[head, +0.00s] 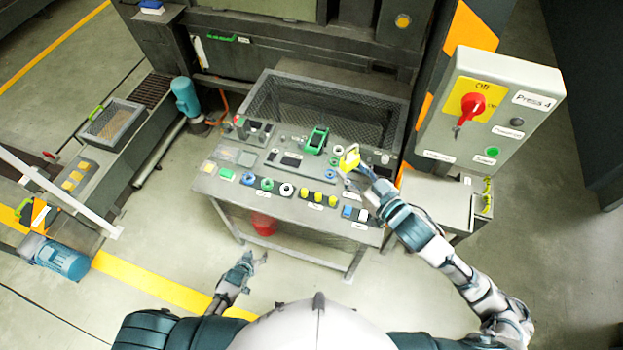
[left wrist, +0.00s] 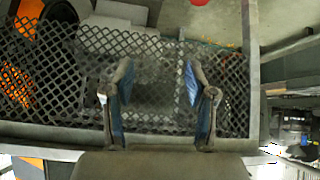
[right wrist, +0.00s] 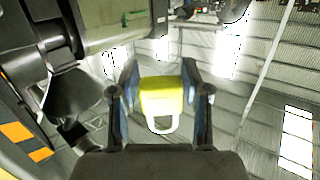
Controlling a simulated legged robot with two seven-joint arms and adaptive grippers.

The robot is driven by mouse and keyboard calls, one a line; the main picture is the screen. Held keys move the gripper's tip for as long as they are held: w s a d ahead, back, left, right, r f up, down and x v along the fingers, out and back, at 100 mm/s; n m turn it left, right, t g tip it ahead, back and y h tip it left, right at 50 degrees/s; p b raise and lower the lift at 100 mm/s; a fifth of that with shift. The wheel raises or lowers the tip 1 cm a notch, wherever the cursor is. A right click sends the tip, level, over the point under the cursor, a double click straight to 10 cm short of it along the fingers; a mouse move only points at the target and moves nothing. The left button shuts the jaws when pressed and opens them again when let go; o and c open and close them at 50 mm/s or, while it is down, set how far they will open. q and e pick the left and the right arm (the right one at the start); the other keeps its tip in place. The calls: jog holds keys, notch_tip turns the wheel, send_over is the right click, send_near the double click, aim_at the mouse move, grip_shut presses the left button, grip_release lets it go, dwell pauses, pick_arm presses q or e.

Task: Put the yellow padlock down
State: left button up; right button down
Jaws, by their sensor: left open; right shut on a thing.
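The yellow padlock (head: 349,158) is held above the right part of the grey table (head: 290,207). In the right wrist view the padlock (right wrist: 161,97) sits between the two fingers, its pale shackle pointing toward the bottom of the picture. My right gripper (head: 360,168) is shut on it; the gripper also shows in the right wrist view (right wrist: 162,88). My left gripper (head: 256,259) is open and empty, low in front of the table. In the left wrist view its fingers (left wrist: 160,88) stand apart before a dark mesh.
On the table are a green device (head: 316,140), several coloured rings and yellow-and-black blocks (head: 318,197). A grey control box (head: 487,112) with a red switch (head: 472,106) stands at the right. A red bucket (head: 263,224) is under the table. A mesh guard (head: 330,103) rises behind it.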

pick_arm(q)
jog(key=w+d+r+t, duration=0.1)
jog(key=w+r, duration=0.2)
jog(key=r, duration=0.2)
jog(key=w+d+r+t+h, duration=0.1)
jog(key=w+r, duration=0.2)
jog(key=r, duration=0.2)
jog(key=w+d+r+t+h, duration=0.1)
jog(key=w+d+r, duration=0.1)
jog(key=w+r, duration=0.1)
jog(key=shift+w+r, duration=0.1)
jog(key=shift+r, duration=0.8)
jog(key=d+r+m+t+h, duration=0.1)
jog(key=d+r+m+h, duration=0.35)
jog(key=r, duration=1.05)
jog(key=d+r+t+h, duration=0.15)
jog(key=d+r, duration=0.55)
jog(key=r, duration=0.8)
jog(key=m+g+h, duration=0.3)
jog(key=m+h, duration=0.2)
send_near(358, 156)
jog(key=shift+t, duration=0.25)
jog(key=x, duration=0.6)
jog(key=f+x, duration=0.1)
jog(key=x, duration=0.2)
jog(key=shift+w+f, duration=0.15)
